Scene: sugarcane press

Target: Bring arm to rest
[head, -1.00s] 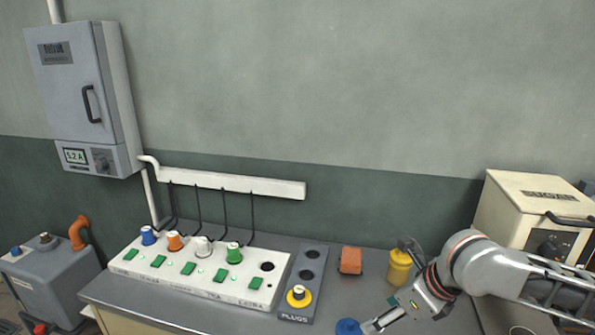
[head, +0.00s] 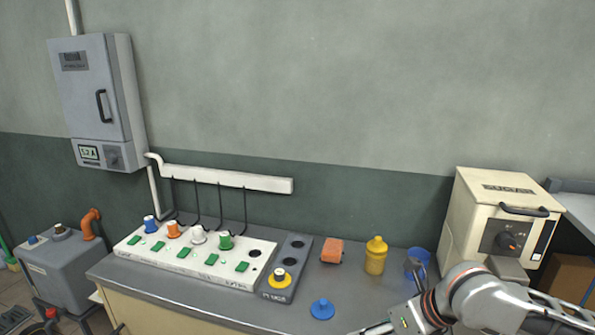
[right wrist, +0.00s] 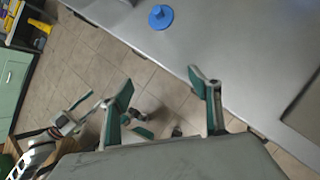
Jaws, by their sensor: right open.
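My right arm enters the head view at the lower right, over the front of the grey bench (head: 190,298). Its right gripper (head: 376,330) is partly cut off by the bottom edge. In the right wrist view my right gripper (right wrist: 161,86) has its two green-padded fingers spread, with nothing between them. A blue round plug (head: 322,309) lies on the bench, left of the gripper and apart from it; the plug also shows in the wrist view (right wrist: 160,17), beyond the fingers. My left gripper is not in the head view.
A white socket panel (head: 187,262) holds several coloured plugs. Beside it a grey plug holder (head: 297,247) has a yellow plug (head: 279,280). An orange block (head: 332,250), a yellow bottle (head: 375,256), a blue cup (head: 418,262) and a cream box (head: 487,214) stand to the right.

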